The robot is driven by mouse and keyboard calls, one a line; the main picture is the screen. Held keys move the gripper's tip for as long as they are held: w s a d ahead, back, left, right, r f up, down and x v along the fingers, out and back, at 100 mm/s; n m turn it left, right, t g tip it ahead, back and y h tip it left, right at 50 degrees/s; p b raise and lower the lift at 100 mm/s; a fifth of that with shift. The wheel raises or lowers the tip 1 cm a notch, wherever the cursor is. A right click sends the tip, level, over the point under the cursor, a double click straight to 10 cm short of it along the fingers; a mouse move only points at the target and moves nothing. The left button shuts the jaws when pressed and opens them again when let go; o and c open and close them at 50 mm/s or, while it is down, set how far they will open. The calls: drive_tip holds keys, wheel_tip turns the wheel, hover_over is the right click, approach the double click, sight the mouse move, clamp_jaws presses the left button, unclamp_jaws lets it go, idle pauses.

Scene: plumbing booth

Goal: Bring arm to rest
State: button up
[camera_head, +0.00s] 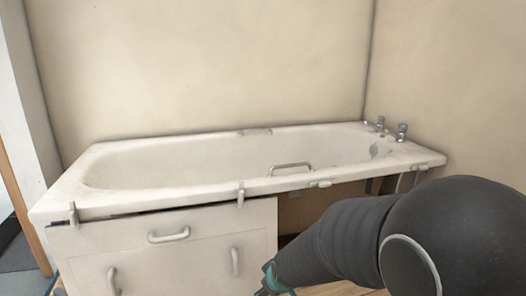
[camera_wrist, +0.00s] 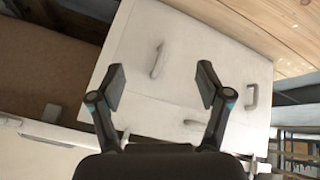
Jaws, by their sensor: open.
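My gripper (camera_wrist: 161,84) is open, with its two dark fingers spread apart and nothing between them. In the wrist view it points at a white panel (camera_wrist: 200,60) with several handles, and I cannot tell how far off the panel is. In the head view my dark arm comes in from the lower right, and only a teal-marked part near the gripper shows at the bottom edge. The same white panel (camera_head: 200,240) stands under the left part of the bathtub's front.
A white bathtub (camera_head: 130,195) runs along the beige wall, with taps (camera_head: 401,132) at its right end and a grab handle (camera_head: 291,166) inside. The space under its right part is open. Wooden boards (camera_wrist: 270,35) lie beside the panel in the wrist view.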

drive_tip(key=s+d+r+m+h+p, duration=0.1)
drive_tip(key=s+d+r+m+p, duration=0.3)
drive_tip(key=s+r, duration=0.8)
drive_tip(key=s+d+r+m+p, duration=0.4)
drive_tip(key=s+d+r+p, duration=0.1)
drive_tip(key=s+d+r, duration=0.4)
wheel_tip(320, 180, up, 5)
drive_tip(key=s, duration=0.2)
drive_tip(key=shift+s+d+f+g+h, duration=0.2)
drive_tip(key=shift+s+d+g+h, duration=0.05)
drive_tip(key=shift+s+g+h, duration=0.15)
